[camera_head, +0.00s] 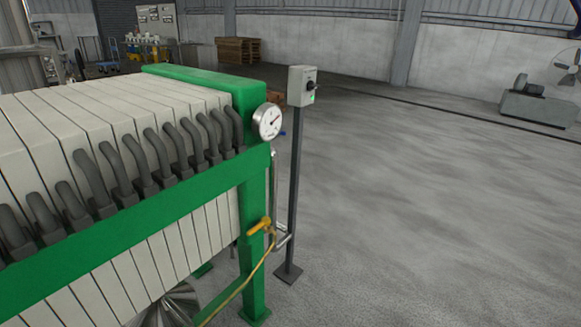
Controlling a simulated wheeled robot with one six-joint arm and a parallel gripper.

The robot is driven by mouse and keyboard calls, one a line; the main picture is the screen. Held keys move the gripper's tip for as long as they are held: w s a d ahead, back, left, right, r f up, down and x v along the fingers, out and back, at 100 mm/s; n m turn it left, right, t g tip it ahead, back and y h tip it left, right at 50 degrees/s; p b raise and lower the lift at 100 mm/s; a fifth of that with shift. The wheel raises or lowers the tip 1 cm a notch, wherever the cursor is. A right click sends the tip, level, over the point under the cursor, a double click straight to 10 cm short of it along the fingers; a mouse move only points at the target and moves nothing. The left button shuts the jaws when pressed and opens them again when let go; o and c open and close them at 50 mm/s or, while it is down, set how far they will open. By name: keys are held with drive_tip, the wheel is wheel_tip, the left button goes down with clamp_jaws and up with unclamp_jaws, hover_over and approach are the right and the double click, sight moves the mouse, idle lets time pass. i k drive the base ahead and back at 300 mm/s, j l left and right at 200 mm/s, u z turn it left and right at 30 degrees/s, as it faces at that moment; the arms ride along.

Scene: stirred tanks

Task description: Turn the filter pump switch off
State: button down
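A grey switch box (301,86) stands on top of a thin dark post, right of the green filter press, in the middle of the view. A black rotary knob (310,86) is on the box's right-hand face, with a small green light (312,98) below it. The knob is too small to read its setting. My gripper does not show in this view, so its state and its distance to the switch cannot be seen.
The filter press (200,75) with white plates and grey hoses fills the left. A round gauge (268,121) and a yellow-handled valve (260,226) are on its near end. The post's foot plate (288,273) is on the floor. Open concrete floor (430,200) lies to the right.

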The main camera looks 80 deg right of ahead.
sight(310, 85)
drive_tip(key=z, duration=2.3)
